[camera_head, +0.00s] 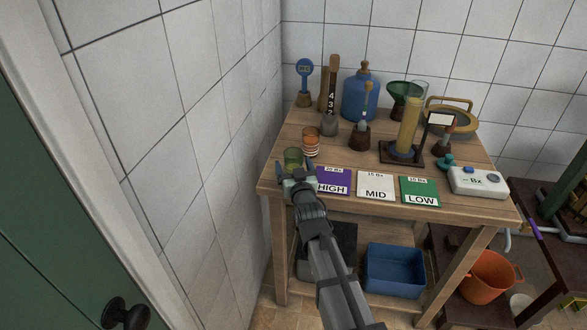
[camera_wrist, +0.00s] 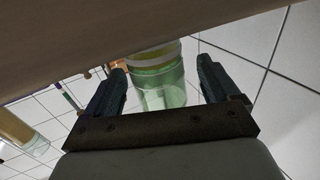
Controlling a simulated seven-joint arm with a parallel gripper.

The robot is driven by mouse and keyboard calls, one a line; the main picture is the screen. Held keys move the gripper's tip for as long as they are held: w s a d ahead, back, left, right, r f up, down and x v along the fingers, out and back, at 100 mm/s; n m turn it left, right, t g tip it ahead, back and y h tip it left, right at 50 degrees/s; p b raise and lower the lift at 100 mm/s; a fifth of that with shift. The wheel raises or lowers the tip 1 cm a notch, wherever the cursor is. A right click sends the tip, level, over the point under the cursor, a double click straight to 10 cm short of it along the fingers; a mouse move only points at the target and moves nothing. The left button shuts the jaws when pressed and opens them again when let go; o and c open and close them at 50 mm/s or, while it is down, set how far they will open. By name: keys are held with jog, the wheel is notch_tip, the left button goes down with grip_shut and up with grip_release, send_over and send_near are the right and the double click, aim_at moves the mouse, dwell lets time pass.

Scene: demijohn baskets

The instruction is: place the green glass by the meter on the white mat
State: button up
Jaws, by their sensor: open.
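A green glass (camera_head: 293,157) stands near the table's left front corner, beside an orange-banded glass (camera_head: 311,146). My gripper (camera_head: 290,173) is open just in front of the green glass. In the wrist view the green glass (camera_wrist: 162,96) shows between the two open fingers (camera_wrist: 162,82), with a gap on each side. The white mat (camera_head: 376,180), marked MID, lies bare at the table front, between the purple HIGH mat (camera_head: 333,188) and the green LOW mat (camera_head: 421,198). A white meter (camera_head: 479,188) marked Bx sits at the front right, away from the green glass.
Behind the mats stand a blue demijohn (camera_head: 359,98), a dark-based stand with a yellowish cylinder (camera_head: 409,128), and a blue round-headed instrument (camera_head: 304,70). A tiled wall (camera_head: 205,130) runs close along the left. A blue bin (camera_head: 394,274) is below.

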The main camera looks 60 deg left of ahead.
aim_at(292, 157)
jog(key=x, duration=0.3)
jog(key=shift+w+a, duration=0.3)
jog(key=c, duration=1.3)
jog(key=shift+r, duration=0.3)
jog(key=shift+r, duration=4.7)
jog(key=shift+f, duration=0.1)
